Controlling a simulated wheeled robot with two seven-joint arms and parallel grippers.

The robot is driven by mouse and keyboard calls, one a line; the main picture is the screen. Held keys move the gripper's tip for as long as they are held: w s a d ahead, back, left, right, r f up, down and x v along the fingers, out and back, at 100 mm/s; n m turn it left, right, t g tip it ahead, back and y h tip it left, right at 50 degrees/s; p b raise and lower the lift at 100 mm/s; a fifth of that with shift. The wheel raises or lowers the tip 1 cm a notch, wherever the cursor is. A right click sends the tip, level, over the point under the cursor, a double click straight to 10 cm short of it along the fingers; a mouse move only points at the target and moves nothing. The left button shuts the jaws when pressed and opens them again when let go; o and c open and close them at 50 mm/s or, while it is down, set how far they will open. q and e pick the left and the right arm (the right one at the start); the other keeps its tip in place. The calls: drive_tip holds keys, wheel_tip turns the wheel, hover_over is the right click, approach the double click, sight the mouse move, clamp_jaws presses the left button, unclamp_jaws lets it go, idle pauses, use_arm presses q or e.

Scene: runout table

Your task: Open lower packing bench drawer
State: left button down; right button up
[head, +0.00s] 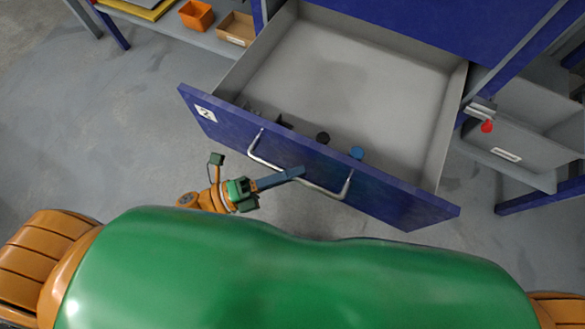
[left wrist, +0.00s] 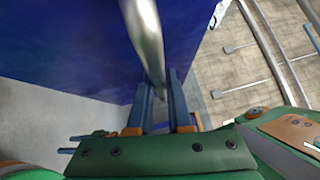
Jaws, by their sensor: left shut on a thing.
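The lower packing bench drawer (head: 310,170) has a blue front and a grey inside, and stands pulled far out from the bench in the head view. A label with a "2" is at the left of its front. Its metal bar handle (head: 322,190) runs along the front. My left gripper (head: 297,173) is at the middle of the handle, shut on it. In the left wrist view the handle (left wrist: 145,40) passes between the two fingers (left wrist: 160,100), with the blue drawer front (left wrist: 75,40) behind. My right gripper is not in view.
A grey bin (head: 515,145) and a red thing (head: 487,126) are at the right. An orange bin (head: 196,15) stands on a shelf. The floor at left is clear.

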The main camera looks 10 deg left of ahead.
use_arm(q)
drive_tip(key=c, duration=0.9)
unclamp_jaws()
drive_tip(key=shift+o, duration=0.2)
